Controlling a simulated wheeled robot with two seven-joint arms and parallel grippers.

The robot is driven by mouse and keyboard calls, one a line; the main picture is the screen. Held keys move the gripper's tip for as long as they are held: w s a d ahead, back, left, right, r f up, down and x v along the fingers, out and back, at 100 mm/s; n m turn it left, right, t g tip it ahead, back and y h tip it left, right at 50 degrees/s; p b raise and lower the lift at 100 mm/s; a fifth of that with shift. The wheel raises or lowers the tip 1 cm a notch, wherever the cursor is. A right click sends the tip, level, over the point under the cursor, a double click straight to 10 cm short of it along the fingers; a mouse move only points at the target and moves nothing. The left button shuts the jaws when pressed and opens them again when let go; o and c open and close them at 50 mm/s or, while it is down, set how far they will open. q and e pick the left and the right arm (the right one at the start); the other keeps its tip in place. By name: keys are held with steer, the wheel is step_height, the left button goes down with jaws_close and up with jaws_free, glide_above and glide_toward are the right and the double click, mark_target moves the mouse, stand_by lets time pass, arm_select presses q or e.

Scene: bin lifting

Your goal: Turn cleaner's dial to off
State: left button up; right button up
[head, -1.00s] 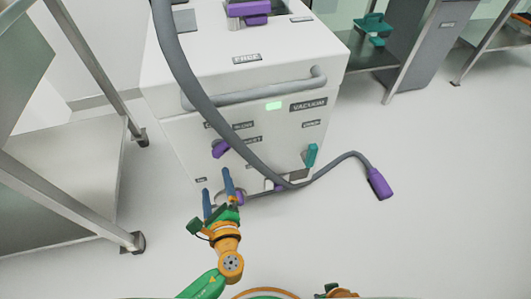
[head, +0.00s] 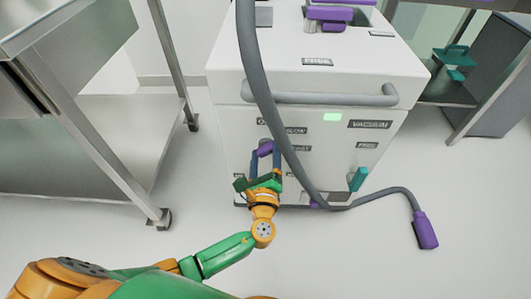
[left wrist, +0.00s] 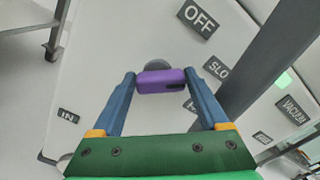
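The cleaner (head: 315,72) is a white box with a "VACUUM" label and a lit green light (head: 331,117). Its purple dial (head: 265,148) is on the front face. In the left wrist view the dial (left wrist: 162,81) is a purple bar across a grey hub. The "OFF" label (left wrist: 199,18) is above and right of it; a partly hidden "SLO..." label (left wrist: 216,68) is to its right. My left gripper (head: 266,157) is open, its blue fingers on either side of the dial's bar. I cannot tell whether they touch it. My right gripper is not in view.
A grey hose (head: 263,90) hangs across the cleaner's front, close right of my left gripper, and ends in a purple nozzle (head: 425,231) on the floor. A teal lever (head: 357,179) is at lower right. A metal table (head: 75,125) stands left.

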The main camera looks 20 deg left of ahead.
arm_select(q)
steer(key=c, duration=0.4)
steer(key=shift+f, duration=0.1)
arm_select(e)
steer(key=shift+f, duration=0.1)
arm_select(q)
steer(key=shift+n+b, duration=0.3)
steer(key=shift+f+n+b, duration=0.1)
steer(key=shift+n+b, duration=0.35)
steer(key=shift+n, duration=0.25)
steer(key=n+b, duration=0.2)
steer(key=n, duration=0.1)
steer(key=shift+a+f, duration=0.1)
steer(key=shift+a, duration=0.05)
steer(key=n+b, duration=0.2)
steer(key=n, duration=0.1)
steer(key=shift+n, duration=0.4)
steer(key=shift+a+n+b, duration=0.1)
steer(key=shift+n+b, duration=0.4)
steer(key=shift+n, duration=0.2)
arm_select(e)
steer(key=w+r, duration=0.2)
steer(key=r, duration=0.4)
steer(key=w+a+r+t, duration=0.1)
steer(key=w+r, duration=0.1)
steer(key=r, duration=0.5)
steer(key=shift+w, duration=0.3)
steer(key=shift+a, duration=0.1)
